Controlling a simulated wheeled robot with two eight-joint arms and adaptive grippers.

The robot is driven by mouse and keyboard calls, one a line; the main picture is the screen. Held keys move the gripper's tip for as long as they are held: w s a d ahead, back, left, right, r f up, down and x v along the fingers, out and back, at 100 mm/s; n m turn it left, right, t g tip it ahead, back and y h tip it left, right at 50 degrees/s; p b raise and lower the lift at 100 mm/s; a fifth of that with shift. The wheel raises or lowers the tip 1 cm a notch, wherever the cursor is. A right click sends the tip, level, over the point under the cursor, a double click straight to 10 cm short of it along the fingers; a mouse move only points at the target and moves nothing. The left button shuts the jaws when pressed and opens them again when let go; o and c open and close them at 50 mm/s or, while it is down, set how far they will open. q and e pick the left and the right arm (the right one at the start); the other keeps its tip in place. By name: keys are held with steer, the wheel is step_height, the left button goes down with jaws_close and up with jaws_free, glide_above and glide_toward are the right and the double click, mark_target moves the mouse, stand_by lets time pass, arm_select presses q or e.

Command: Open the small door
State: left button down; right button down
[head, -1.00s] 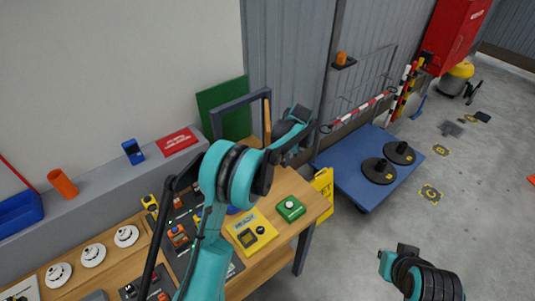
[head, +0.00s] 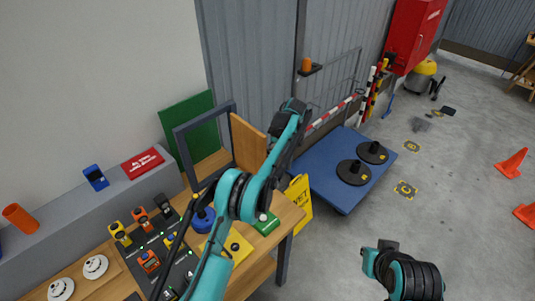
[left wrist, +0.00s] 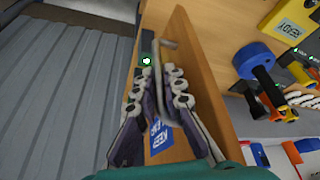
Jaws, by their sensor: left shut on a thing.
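The small door (head: 247,143) is a wooden panel beside a dark upright frame (head: 179,150) on the workbench. It stands swung out from the frame, with an open gap between them. In the left wrist view the door (left wrist: 188,62) shows its wooden face with a blue label (left wrist: 160,137) and a thin grey handle (left wrist: 169,44). My left gripper (left wrist: 160,82) is shut on the handle, close against the door face. In the head view my left wrist hides the fingers and handle. My right arm shows at the lower right, but its gripper does not.
The workbench holds a yellow box (head: 238,245), a green box (head: 266,223) and a blue round item (head: 203,219). A green board (head: 190,130) stands behind the frame. A yellow sign (head: 299,205) and a blue platform (head: 318,176) stand right of the bench. Open floor lies further right.

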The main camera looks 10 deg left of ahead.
stand_by(0.3)
arm_select(q)
steer(key=c, duration=1.9)
jaws_free()
steer(key=shift+r, duration=0.1)
steer(key=shift+v, duration=5.95)
